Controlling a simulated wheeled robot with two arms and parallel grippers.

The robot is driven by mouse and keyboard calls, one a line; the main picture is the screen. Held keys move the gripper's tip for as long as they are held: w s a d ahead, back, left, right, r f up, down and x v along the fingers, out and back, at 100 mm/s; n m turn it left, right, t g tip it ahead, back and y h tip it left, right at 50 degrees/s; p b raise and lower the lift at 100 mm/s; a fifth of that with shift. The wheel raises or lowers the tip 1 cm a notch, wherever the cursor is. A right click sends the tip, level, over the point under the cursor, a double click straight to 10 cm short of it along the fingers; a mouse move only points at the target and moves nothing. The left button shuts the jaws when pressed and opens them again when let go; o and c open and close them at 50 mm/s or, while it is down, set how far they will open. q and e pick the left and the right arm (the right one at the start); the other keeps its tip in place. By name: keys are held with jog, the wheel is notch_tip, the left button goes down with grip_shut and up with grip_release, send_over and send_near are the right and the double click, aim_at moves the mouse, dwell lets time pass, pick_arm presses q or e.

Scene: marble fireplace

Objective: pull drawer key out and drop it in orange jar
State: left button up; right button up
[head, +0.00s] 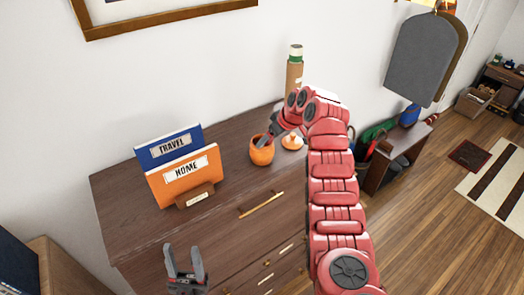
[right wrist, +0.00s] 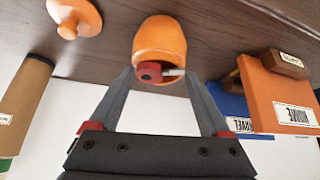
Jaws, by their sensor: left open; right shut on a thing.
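The orange jar (head: 261,154) stands upright and open on the dresser top. Its orange lid (head: 292,142) lies beside it, and both the jar (right wrist: 160,35) and the lid (right wrist: 75,18) show in the right wrist view. My right gripper (right wrist: 159,73) is at the jar's mouth, shut on the drawer key (right wrist: 150,72), which has a red head and a pale shaft. The key lies across between the fingertips, over or just inside the mouth; its exact depth is unclear. My left gripper (head: 185,265) is open and empty, in front of the dresser at lower left.
A blue TRAVEL binder (head: 168,148) and an orange HOME binder (head: 184,175) stand left of the jar. A brown cylinder (head: 294,75) stands behind the lid. Drawers (head: 262,262) are below.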

jog(key=o, duration=0.9)
jog(key=shift+o, duration=1.2)
jog(key=shift+w+a, duration=0.1)
jog(key=shift+s+d+r+b, duration=0.25)
jog(key=shift+d+r+b, duration=0.1)
jog(key=shift+b, duration=0.15)
jog(key=b+v, duration=0.3)
jog(key=v, duration=1.3)
jog(key=shift+r+b, duration=0.25)
jog(key=shift+b, duration=0.05)
